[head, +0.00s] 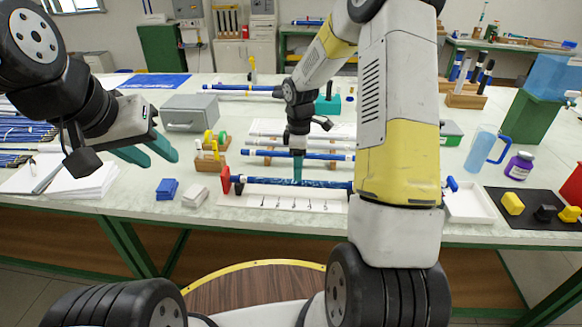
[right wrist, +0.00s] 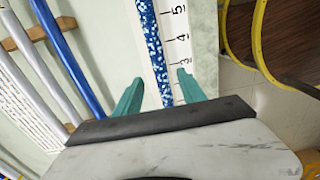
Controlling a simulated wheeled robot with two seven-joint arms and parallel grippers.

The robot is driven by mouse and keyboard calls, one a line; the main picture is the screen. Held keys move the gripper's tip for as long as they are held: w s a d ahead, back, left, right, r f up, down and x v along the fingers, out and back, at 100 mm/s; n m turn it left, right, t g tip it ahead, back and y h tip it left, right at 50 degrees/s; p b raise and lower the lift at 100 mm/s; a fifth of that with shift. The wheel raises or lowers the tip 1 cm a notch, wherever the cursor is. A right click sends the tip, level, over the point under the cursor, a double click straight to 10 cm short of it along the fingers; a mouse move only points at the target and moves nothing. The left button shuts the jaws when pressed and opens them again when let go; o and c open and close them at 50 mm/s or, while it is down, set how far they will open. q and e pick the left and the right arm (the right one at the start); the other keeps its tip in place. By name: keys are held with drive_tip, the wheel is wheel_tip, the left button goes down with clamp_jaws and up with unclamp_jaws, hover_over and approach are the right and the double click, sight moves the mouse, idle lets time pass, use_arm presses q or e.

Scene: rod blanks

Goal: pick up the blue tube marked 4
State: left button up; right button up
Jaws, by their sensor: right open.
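A speckled blue tube (head: 328,184) lies along the back edge of a white ruler strip (head: 262,201) near the table's front. The tube (right wrist: 153,45) and the strip's printed numbers, among them 5, 4 and 3, show in the right wrist view. I see no 4 on the tube itself; the 4 is on the strip. My right gripper (head: 298,172) points down over the tube. In the right wrist view its teal fingers (right wrist: 160,80) are open, one on each side of the tube. My left gripper (head: 150,154) is open and empty, above the table at left.
A red stop (head: 225,180) stands at the tube's left end. Other blue tubes (head: 258,153) and white rods lie behind it on wooden racks.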

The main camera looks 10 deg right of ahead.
sight(299, 183)
wheel_tip(299, 183, down, 5)
drive_tip(key=shift+d+r, duration=0.1)
drive_tip(key=shift+d, duration=0.05)
clamp_jaws()
